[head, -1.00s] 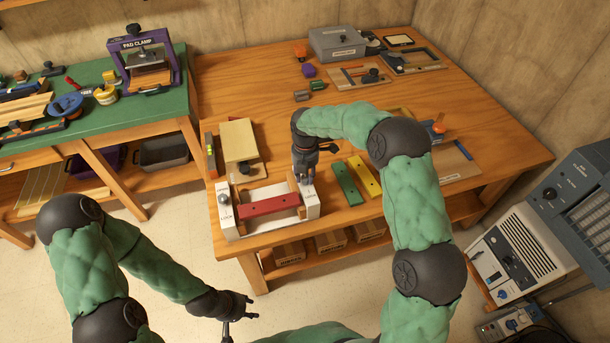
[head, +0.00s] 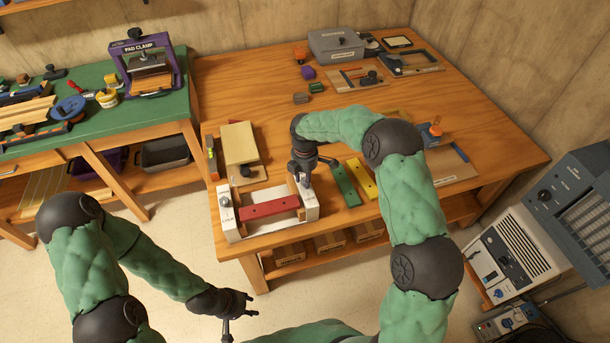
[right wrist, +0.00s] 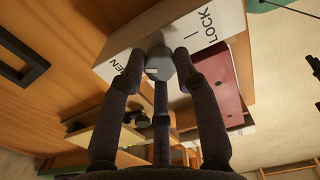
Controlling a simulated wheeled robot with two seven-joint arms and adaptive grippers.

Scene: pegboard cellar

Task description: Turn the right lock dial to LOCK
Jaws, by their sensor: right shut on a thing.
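The right lock dial (right wrist: 160,66) is a grey knob on a white end block (right wrist: 200,30) printed LOCK, with a partly hidden word ending in EN. A pale mark shows on the knob. My right gripper (right wrist: 161,72) is shut on the dial, one finger on each side; in the head view the gripper (head: 304,180) hides most of it. A red bar (head: 270,207) spans the two white blocks. The left white block (head: 227,212) carries its own dial and a LOCK label. My left gripper (head: 241,308) is open and empty, in front of the table and away from it.
Green (head: 346,185) and yellow (head: 362,178) bars lie just right of the fixture. A beige block (head: 239,144) stands behind it. A grey box (head: 336,45) is at the back. The table's middle is largely clear.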

